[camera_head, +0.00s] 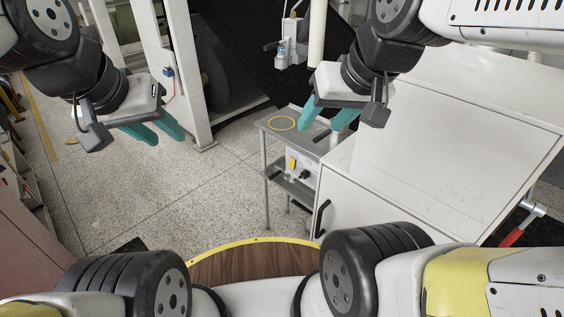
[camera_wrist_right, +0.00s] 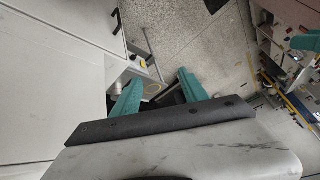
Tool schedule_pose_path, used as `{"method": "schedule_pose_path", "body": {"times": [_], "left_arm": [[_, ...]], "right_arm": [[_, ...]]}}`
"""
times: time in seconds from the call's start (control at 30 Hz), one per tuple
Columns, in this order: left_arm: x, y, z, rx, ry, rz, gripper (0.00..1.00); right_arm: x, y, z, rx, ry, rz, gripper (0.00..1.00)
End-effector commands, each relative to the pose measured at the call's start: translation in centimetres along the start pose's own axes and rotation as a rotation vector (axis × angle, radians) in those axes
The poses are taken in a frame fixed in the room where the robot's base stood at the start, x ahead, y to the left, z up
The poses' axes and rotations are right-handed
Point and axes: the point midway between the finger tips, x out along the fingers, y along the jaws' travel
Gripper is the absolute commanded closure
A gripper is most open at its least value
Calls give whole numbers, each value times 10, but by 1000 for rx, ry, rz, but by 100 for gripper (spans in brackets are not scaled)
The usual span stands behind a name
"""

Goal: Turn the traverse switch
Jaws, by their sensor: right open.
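A small control box (camera_head: 299,164) with a yellow patch and small dark parts is mounted under the small grey table. I cannot make out which part is the traverse switch. In the wrist view, part of a pale box with a yellow spot (camera_wrist_right: 143,63) shows beyond my fingers. My right gripper (camera_head: 319,130) has teal fingers, open and empty, and appears above the small table's right side. Its spread fingers also show in the wrist view (camera_wrist_right: 160,76). My left gripper (camera_head: 168,140) is open and empty over the floor at left, apart from everything.
The small grey table (camera_head: 268,124) has a yellow ring (camera_head: 282,123) on top. A white cabinet (camera_head: 430,130) with a black handle (camera_head: 321,218) stands close on the right. A white machine frame (camera_head: 178,75) stands at left. Speckled floor (camera_head: 120,190) is clear at front left.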

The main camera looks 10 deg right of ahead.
Motion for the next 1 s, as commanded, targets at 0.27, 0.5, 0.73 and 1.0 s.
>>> {"method": "schedule_pose_path", "body": {"times": [0.27,0.5,0.73,1.0], "left_arm": [[0,0,0,0,0,0,64],[0,0,0,0,0,0,64],[0,0,0,0,0,0,64],[0,0,0,0,0,0,64]], "right_arm": [[13,7,-7,-21,-67,24,48],[32,17,-17,-55,-159,65,48],[67,33,-31,-117,-298,139,48],[147,63,-51,-269,-543,327,48]]}}
